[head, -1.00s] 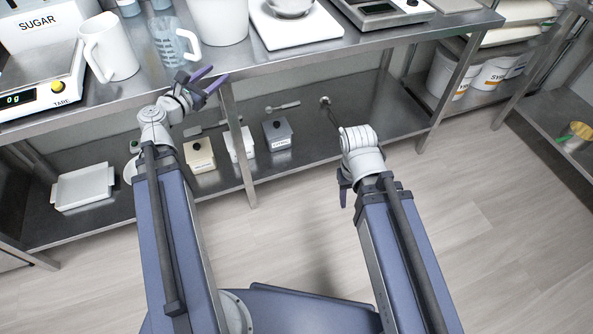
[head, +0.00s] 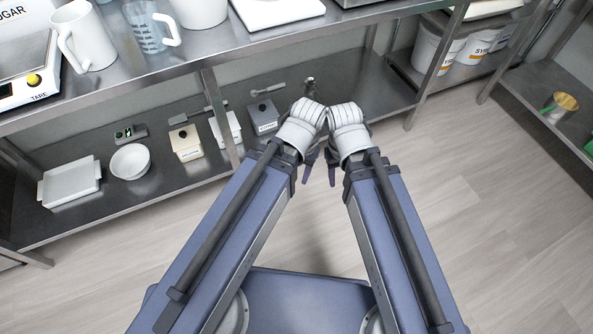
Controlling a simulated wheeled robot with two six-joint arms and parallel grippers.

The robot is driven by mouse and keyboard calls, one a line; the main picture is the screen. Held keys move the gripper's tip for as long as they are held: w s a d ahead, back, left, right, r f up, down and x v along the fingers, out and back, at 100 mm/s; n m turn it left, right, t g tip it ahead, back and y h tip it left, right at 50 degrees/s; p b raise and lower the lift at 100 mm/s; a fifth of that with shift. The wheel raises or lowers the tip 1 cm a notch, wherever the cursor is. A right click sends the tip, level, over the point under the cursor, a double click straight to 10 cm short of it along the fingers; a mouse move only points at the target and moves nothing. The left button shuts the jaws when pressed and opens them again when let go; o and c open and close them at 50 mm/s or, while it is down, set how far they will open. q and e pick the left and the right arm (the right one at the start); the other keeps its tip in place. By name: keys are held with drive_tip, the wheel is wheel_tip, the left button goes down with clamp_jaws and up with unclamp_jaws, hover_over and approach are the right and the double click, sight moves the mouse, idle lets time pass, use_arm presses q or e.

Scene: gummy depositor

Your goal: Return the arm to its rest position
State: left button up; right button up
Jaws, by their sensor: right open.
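My left arm (head: 230,220) and my right arm (head: 392,225) reach forward, with their wrists close together in front of the shelving. My right gripper (head: 332,170) points down below its wrist, open, with nothing seen in it. I cannot tell whether the two wrists touch.
A steel table (head: 130,88) holds a white pitcher (head: 88,38), a measuring jug (head: 148,28) and a scale (head: 25,78). Its lower shelf (head: 90,215) carries a tray (head: 72,184), a white bowl (head: 130,161) and small boxes. The floor (head: 470,220) at right is clear.

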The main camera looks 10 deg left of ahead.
wheel_tip(320, 180, up, 14)
drive_tip(key=p, duration=1.4)
drive_tip(key=shift+r, duration=0.15)
